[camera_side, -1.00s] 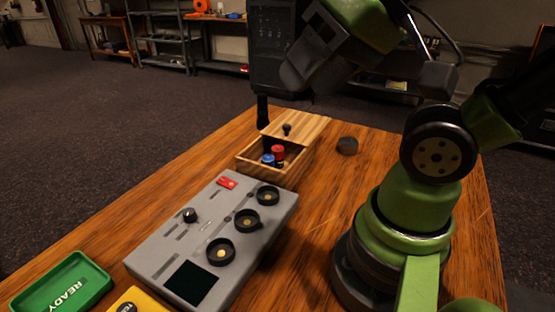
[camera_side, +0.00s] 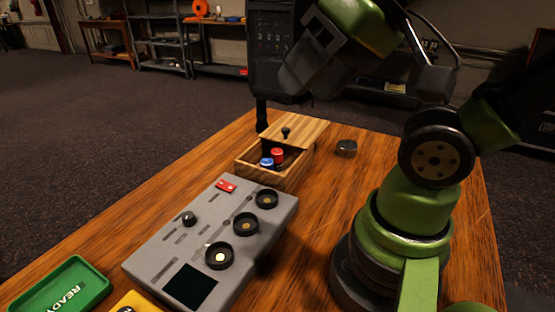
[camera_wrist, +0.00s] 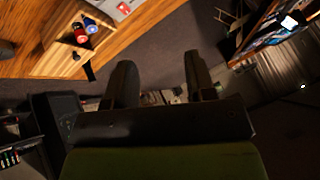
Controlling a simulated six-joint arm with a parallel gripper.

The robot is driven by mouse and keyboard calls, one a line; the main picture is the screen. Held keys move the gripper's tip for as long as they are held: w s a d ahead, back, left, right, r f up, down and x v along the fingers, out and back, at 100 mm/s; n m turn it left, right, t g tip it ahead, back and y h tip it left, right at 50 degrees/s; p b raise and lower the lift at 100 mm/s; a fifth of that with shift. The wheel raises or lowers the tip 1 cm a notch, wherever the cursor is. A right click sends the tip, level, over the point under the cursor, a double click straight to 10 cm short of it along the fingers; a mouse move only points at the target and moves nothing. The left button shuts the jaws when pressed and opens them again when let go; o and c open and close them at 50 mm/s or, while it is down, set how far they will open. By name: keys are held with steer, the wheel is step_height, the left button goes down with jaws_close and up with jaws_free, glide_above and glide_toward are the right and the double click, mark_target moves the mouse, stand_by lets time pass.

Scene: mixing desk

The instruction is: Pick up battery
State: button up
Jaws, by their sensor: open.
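A red-topped cylinder (camera_side: 277,155) and a blue-topped cylinder (camera_side: 267,163), apparently batteries, stand in an open wooden box (camera_side: 262,176) on the desk. The red cylinder (camera_wrist: 80,36) and blue cylinder (camera_wrist: 91,27) also show at the upper left of the wrist view. Their lower parts are hidden by the box walls. My gripper (camera_wrist: 160,58) is open and empty, its two dark fingers apart with floor and background between them. In the side view my dark gripper (camera_side: 300,72) hangs high above and behind the box, clear of it.
A wooden lid (camera_side: 300,127) with a black knob sits partly across the box. A grey mixing panel (camera_side: 218,215) with round sockets stands in front. A green READY tray (camera_side: 90,290) is at lower left. A small dark round object (camera_side: 346,148) lies right of the box.

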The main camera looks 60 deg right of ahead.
steer(key=shift+c, duration=0.3)
steer(key=m+g+h, duration=0.6)
steer(key=m, duration=0.5)
glide_above(277, 151)
steer(key=s+a, duration=0.1)
steer(key=a, duration=0.4)
step_height(277, 151, down, 16)
steer(key=shift+m, duration=0.4)
steer(key=x, duration=0.7)
steer(key=shift+d, duration=0.4)
steer(key=shift+h, duration=0.3)
steer(key=shift+x, duration=2.8)
steer(key=c, duration=0.7)
steer(key=shift+c, duration=0.2)
